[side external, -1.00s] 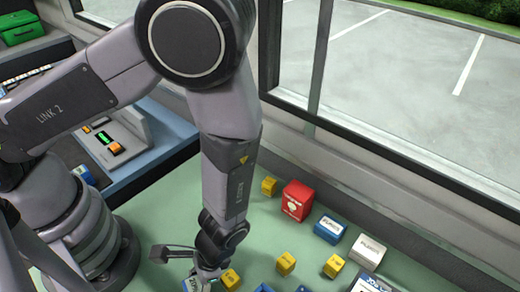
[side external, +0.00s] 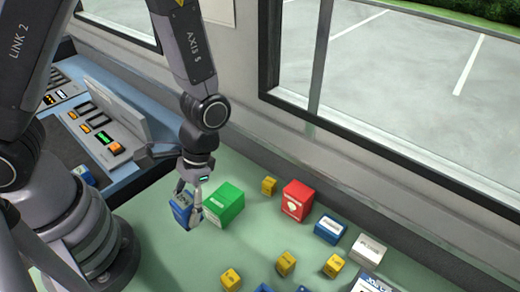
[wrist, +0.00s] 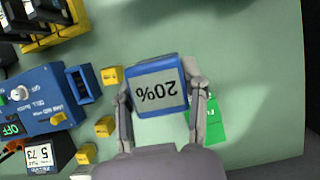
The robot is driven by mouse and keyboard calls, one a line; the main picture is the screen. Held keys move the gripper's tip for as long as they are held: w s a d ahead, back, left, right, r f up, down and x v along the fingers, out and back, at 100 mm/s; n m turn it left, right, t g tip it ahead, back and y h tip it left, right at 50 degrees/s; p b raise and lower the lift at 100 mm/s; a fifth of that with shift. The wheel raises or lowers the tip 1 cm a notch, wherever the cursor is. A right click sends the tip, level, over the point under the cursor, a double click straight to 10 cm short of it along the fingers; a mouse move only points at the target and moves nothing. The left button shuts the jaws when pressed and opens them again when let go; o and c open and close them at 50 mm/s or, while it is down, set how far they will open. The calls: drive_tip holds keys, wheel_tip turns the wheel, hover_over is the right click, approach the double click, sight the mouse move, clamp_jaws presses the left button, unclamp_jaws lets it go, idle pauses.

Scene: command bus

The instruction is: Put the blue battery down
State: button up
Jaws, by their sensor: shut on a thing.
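The blue battery (side external: 181,213) is held between the fingers of my gripper (side external: 188,207), left of the green box (side external: 226,204) in the side view. In the wrist view, the battery (wrist: 157,90) shows a grey face reading 20%, upside down, with my gripper (wrist: 161,94) closed on its two sides. It hangs at or a little above the green table; I cannot tell whether its underside touches.
The green box (wrist: 211,120) is close to the right finger. A red box (side external: 297,201), a blue box (side external: 329,230), a white box (side external: 368,249) and several yellow cubes (side external: 286,263) stand to the right. A blue device (wrist: 42,98) is left in the wrist view. Table in front is clear.

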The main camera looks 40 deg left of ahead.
drive_tip(key=shift+w+a, duration=0.25)
drive_tip(key=shift+w, duration=0.15)
drive_tip(key=w+d+f, duration=0.2)
drive_tip(key=w+f, duration=0.1)
drive_tip(key=w+d+f, duration=0.2)
drive_tip(key=w+d, duration=0.1)
drive_tip(key=w+d+f, duration=0.2)
drive_tip(key=w+f, duration=0.1)
drive_tip(key=shift+w+d+f, duration=0.3)
drive_tip(key=shift+w+d, duration=0.1)
drive_tip(key=shift+w+d+f, duration=0.25)
drive_tip(key=shift+w+f, duration=0.05)
drive_tip(key=shift+f, duration=0.2)
drive_tip(key=shift+w+f, duration=0.1)
drive_tip(key=shift+f, duration=1.45)
drive_tip(key=shift+f, duration=0.1)
drive_tip(key=o, duration=1.2)
